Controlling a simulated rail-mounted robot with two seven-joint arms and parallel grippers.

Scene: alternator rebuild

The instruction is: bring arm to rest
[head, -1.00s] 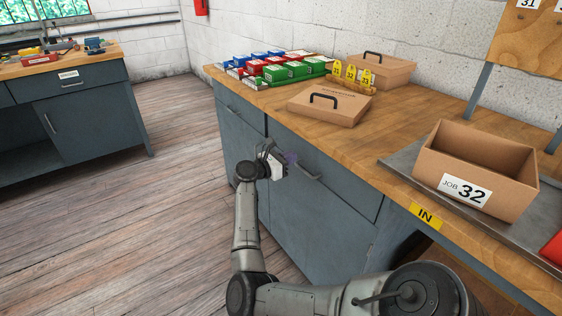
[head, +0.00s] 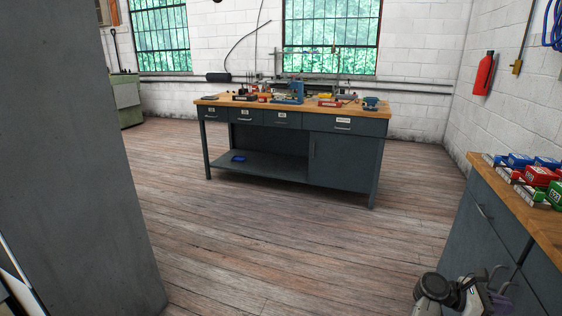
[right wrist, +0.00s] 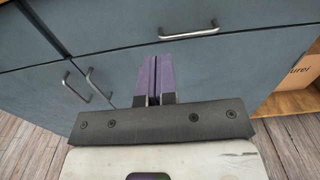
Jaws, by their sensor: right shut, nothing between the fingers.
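My right arm comes in at the lower right of the head view, and its gripper (head: 498,296) is beside the grey cabinet front of the right-hand bench. In the right wrist view the two purple fingers of the right gripper (right wrist: 154,78) lie together, shut and empty. They point at the grey drawer and door fronts (right wrist: 230,75). I cannot tell whether they touch the fronts. My left gripper is not in view.
The right bench (head: 490,160) carries red, blue and green boxes (head: 540,176). A far workbench (head: 345,125) holds tools. A grey upright surface (head: 75,150) fills the left side. Wooden floor (head: 290,245) between is clear. Metal handles (right wrist: 188,33) jut from the cabinet. A cardboard box (right wrist: 298,72) sits at right.

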